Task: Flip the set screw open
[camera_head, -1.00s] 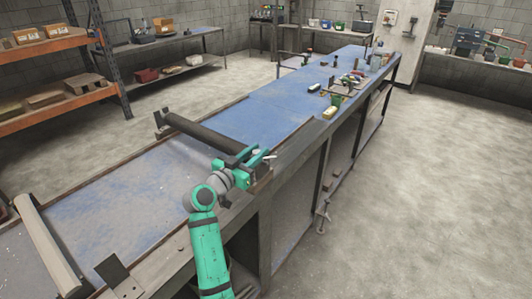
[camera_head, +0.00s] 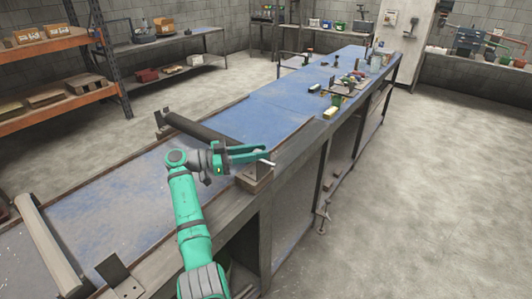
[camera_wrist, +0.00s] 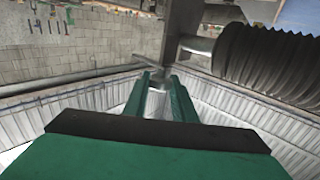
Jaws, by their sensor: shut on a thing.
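The set screw shows in the wrist view as a thin metal bar (camera_wrist: 112,74) beside a grey upright post (camera_wrist: 180,30). It shows in the head view as a small pale bar (camera_head: 266,162) at the near end of the dark roller (camera_head: 206,132). My teal gripper (camera_head: 266,150) reaches over the bracket (camera_head: 256,174) at the bench edge. In the wrist view my gripper's fingertips (camera_wrist: 160,77) are shut on the set screw, close to the post. The exact contact is partly hidden by the fingers.
The ribbed roller (camera_wrist: 268,62) lies close to the right of my fingers in the wrist view. The long blue-topped bench (camera_head: 270,105) has clear space behind, with small tools (camera_head: 345,85) farther back. A second roller (camera_head: 48,245) lies at the lower left.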

